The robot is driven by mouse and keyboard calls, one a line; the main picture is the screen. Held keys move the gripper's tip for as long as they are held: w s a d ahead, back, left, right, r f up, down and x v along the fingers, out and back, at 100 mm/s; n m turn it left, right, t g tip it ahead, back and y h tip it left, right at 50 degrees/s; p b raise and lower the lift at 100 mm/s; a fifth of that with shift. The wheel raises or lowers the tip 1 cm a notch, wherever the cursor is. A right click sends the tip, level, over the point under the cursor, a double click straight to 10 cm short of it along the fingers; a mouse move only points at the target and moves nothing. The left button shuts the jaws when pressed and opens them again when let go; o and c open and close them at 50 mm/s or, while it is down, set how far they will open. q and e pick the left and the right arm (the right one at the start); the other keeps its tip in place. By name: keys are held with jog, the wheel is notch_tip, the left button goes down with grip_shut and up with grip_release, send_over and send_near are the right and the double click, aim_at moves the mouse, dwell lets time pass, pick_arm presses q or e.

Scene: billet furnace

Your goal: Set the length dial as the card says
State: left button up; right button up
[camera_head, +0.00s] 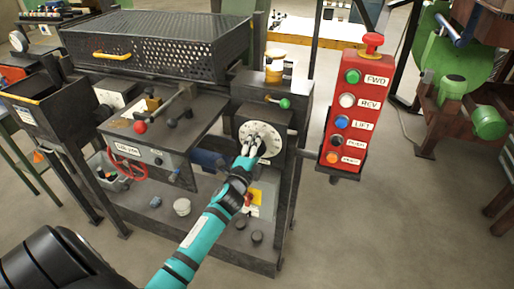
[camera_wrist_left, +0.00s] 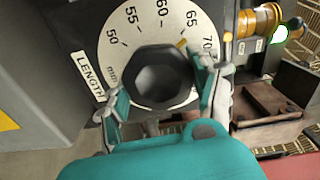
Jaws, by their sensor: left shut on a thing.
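The length dial (camera_head: 248,129) is a round white plate on the dark machine's right front. In the left wrist view its face (camera_wrist_left: 138,35) shows numbers from 50 to 70, with a LENGTH label (camera_wrist_left: 88,75) at its left. A black faceted knob (camera_wrist_left: 163,74) sits at its centre. A yellow mark (camera_wrist_left: 181,43) lies near 65, between the knob and the numbers. My left gripper (camera_head: 254,143) is shut on the knob, with one finger on each side in the left wrist view (camera_wrist_left: 163,98). My right gripper is not in view. I cannot make out the card.
A red button box (camera_head: 352,112) stands right of the dial, with a mushroom button on top. A lever with a green knob (camera_head: 284,103) is just above the dial. A red-knobbed lever (camera_head: 141,127) is to the left. Open floor (camera_head: 400,215) lies at the right.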

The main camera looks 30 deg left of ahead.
pick_arm(q)
jog(key=shift+n, duration=0.7)
jog(key=shift+a, duration=0.1)
jog(key=o, duration=1.2)
jog(key=shift+c, duration=0.2)
jog(key=v, duration=1.2)
